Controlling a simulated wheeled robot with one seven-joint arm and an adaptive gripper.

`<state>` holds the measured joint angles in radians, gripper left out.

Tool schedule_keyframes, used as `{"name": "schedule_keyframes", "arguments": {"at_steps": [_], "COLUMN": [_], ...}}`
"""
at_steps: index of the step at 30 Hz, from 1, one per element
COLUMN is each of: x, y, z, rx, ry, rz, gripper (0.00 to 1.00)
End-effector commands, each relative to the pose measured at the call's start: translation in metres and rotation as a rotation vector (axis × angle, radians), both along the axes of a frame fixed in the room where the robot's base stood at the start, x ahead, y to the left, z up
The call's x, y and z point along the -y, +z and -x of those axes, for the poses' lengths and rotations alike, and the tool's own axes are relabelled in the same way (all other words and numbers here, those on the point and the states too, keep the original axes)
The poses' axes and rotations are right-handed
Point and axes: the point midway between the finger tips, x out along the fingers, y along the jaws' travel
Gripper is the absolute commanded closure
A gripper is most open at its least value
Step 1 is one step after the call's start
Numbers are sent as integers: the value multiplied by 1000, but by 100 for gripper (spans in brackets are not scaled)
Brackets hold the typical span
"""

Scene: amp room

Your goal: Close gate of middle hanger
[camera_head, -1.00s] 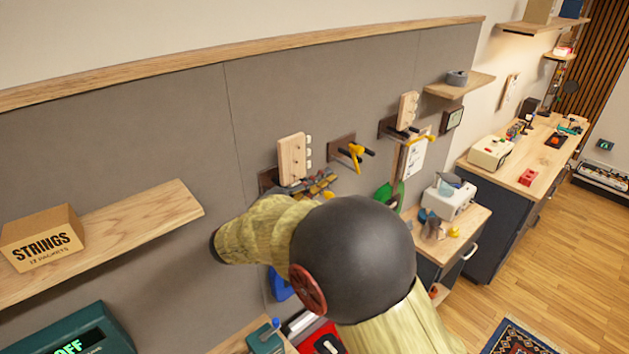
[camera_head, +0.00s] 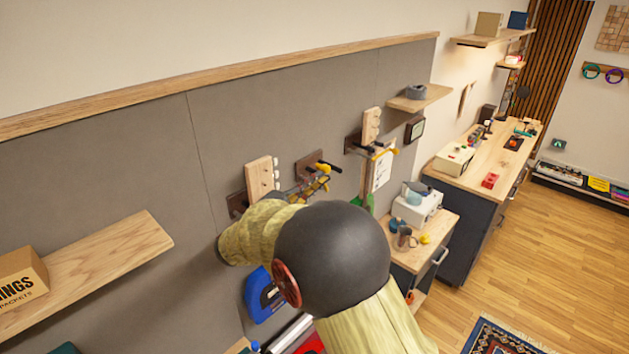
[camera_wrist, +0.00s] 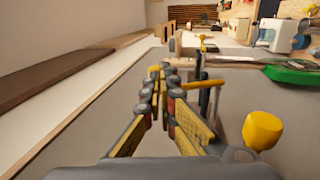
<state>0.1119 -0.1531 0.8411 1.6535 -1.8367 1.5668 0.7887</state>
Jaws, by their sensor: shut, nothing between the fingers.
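The middle hanger (camera_head: 309,164) is a brown plate on the grey wall panel with dark prongs and a yellow gate (camera_head: 323,168). In the wrist view the yellow gate (camera_wrist: 203,84) lies across a dark prong, just right of my fingertips. My gripper (camera_wrist: 161,74) is shut and empty, with its yellow and dark fingers brought together at the tips. It also shows in the head view (camera_head: 318,184), in front of the middle hanger, partly covering it. Whether it touches the gate I cannot tell, nor whether the gate spans both prongs.
The left hanger (camera_head: 237,203) holds a wooden headstock (camera_head: 261,177) close to my arm. The right hanger (camera_head: 353,144) holds another headstock (camera_head: 371,125). A yellow knob (camera_wrist: 262,130) is near my gripper. A small shelf (camera_head: 420,99) juts out farther right.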

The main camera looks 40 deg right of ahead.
Motion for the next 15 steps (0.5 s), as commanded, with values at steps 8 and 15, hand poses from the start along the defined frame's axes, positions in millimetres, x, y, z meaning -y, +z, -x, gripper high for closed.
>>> {"name": "schedule_keyframes", "arguments": {"at_steps": [8, 15], "x": [3, 4], "y": [6, 8], "z": [0, 0], "rx": [-1, -5], "ry": [0, 0], "rz": [-48, -82], "gripper": [100, 100]}}
